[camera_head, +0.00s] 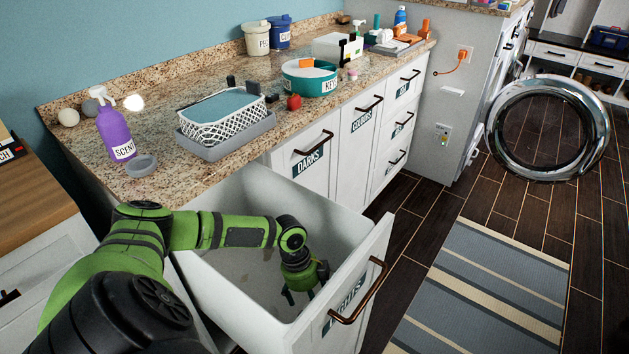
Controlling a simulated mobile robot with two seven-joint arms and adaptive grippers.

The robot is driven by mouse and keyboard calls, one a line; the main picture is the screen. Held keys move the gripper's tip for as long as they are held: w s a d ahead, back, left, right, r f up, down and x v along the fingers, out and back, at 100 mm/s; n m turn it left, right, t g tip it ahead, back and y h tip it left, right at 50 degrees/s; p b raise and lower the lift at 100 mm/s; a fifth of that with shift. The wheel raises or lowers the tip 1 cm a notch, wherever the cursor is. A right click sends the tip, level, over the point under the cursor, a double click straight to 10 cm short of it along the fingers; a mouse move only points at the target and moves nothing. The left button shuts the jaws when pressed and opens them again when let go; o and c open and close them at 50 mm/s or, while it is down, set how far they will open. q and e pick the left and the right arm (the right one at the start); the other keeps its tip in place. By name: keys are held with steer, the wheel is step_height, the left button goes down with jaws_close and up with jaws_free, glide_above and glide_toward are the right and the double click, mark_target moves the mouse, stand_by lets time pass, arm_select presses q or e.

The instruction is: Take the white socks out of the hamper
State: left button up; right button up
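The hamper (224,318) is a white pull-out bin, open, with a front panel lettered "IGHTS", its first letter hidden, and a brown bar handle (357,305). My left arm reaches over its near rim from the left. My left gripper (300,296) points down inside the hamper, close to the front panel. Its two dark fingers look apart, with nothing visible between them. I cannot clearly make out white socks; the pale hamper floor shows only faint small marks, and my arm hides part of the inside. My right gripper is not in view.
The granite counter behind holds a purple spray bottle (115,134), a white basket (222,120), a teal tub (310,80) and a red item (294,102). The closed DARKS front (309,160) adjoins the hamper. A round washer door (549,127) stands open beyond a striped rug (482,290).

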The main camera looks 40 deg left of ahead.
arm_select(q)
steer(key=shift+x, duration=1.6)
steer(key=shift+c, duration=0.8)
steer(key=shift+s, duration=0.1)
steer(key=c, duration=0.9)
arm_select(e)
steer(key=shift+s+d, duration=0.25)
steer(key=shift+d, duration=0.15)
arm_select(q)
steer(key=shift+r, duration=0.15)
step_height(320, 180, up, 62)
steer(key=p, duration=2.9)
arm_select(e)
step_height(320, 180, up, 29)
